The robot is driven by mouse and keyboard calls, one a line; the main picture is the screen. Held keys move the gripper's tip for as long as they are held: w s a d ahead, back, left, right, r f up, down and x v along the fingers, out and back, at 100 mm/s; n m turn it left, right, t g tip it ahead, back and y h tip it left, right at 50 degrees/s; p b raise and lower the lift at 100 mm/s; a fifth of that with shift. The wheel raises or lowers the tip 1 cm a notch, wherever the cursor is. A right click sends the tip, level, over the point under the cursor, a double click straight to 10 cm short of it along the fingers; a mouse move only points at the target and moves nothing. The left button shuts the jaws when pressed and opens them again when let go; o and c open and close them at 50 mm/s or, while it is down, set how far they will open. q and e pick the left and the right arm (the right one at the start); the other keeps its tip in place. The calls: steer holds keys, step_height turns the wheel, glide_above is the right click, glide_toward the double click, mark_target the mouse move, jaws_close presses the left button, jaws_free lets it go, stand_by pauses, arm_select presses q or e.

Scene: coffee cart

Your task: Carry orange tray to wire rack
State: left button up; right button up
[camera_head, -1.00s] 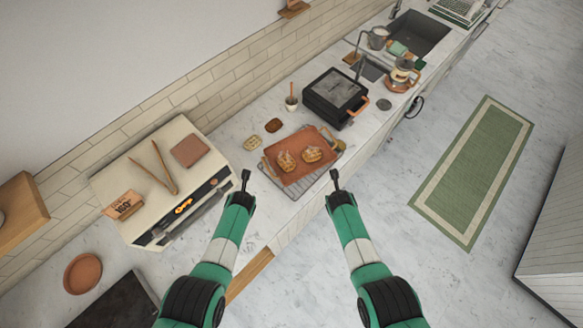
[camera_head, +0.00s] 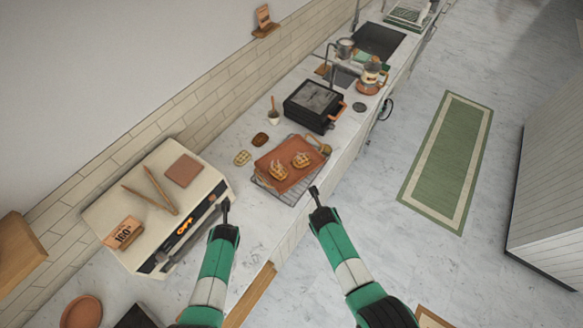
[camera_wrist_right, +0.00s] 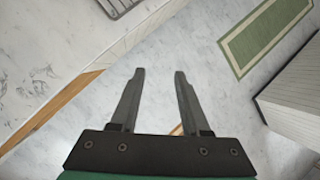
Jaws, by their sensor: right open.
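The orange tray (camera_head: 272,160) rests on the wire rack (camera_head: 286,194) on the counter, slightly askew, with two browned bread pieces (camera_head: 290,166) on it. My left gripper (camera_head: 225,206) is over the counter's front, left of and nearer than the rack, apart from the tray; its finger gap is not clear. My right gripper (camera_head: 315,192) is just right of the rack near the counter's edge, touching nothing. In the right wrist view my right gripper (camera_wrist_right: 158,75) is open and empty above the floor, with a corner of the rack (camera_wrist_right: 120,5) at the top.
A toaster oven (camera_head: 150,215) with tongs (camera_head: 150,190) on top stands left. A black press (camera_head: 313,105) stands behind the rack. A waffle (camera_head: 242,158) and a dark round piece (camera_head: 260,139) lie beside the tray. The floor right of the counter is open, with a green rug (camera_head: 450,160).

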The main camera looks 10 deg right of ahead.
steer(key=v, duration=1.1)
steer(key=shift+s, duration=0.15)
steer(key=shift+a+f, duration=0.1)
